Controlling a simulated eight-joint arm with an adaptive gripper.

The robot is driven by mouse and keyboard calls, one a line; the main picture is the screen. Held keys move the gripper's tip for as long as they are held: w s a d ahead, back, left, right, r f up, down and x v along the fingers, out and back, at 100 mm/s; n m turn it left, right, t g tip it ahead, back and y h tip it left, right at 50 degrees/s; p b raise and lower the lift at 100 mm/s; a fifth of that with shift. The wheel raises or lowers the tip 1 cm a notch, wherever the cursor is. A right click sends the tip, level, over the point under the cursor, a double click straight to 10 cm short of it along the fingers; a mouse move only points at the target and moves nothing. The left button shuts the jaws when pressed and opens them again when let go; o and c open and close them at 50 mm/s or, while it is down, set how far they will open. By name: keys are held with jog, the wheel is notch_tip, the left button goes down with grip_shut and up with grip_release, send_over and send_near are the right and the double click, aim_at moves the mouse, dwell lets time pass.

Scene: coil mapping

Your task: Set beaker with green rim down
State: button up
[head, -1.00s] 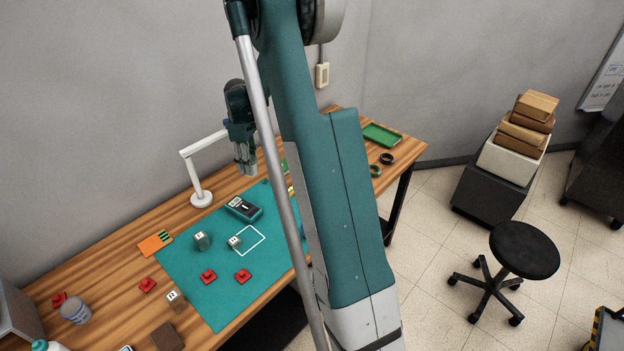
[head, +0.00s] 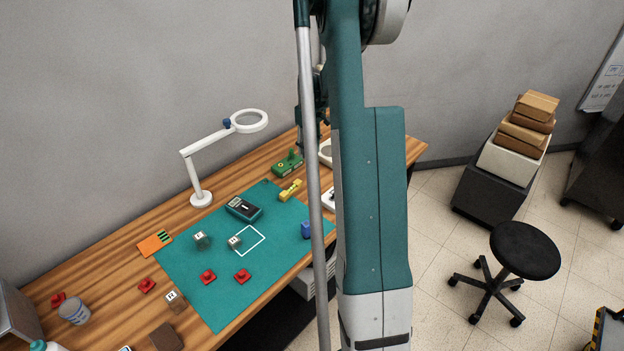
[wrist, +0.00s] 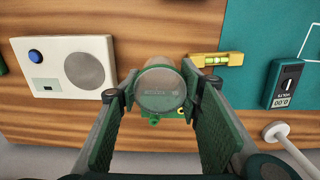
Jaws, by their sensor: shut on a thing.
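My gripper (wrist: 160,96) is shut on the beaker (wrist: 160,88), which sits between the two fingertips in the wrist view. In the head view my gripper is near the back right of the table, mostly hidden behind my own arm, and the beaker cannot be made out there. The gap between beaker and table is hard to judge.
A green block (head: 287,163) and a white device with a blue button (wrist: 62,65) are near my gripper. A magnifier lamp (head: 200,198) stands behind the mat. Bare wood shows around the device.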

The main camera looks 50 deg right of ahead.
jog(key=shift+s+d, duration=0.2)
jog(key=shift+d, duration=0.05)
jog(key=shift+f, duration=0.1)
jog(key=shift+f, duration=3)
jog(key=shift+f, duration=1.85)
jog(key=shift+f, duration=0.2)
jog(key=o, duration=0.8)
jog(key=shift+r, duration=0.2)
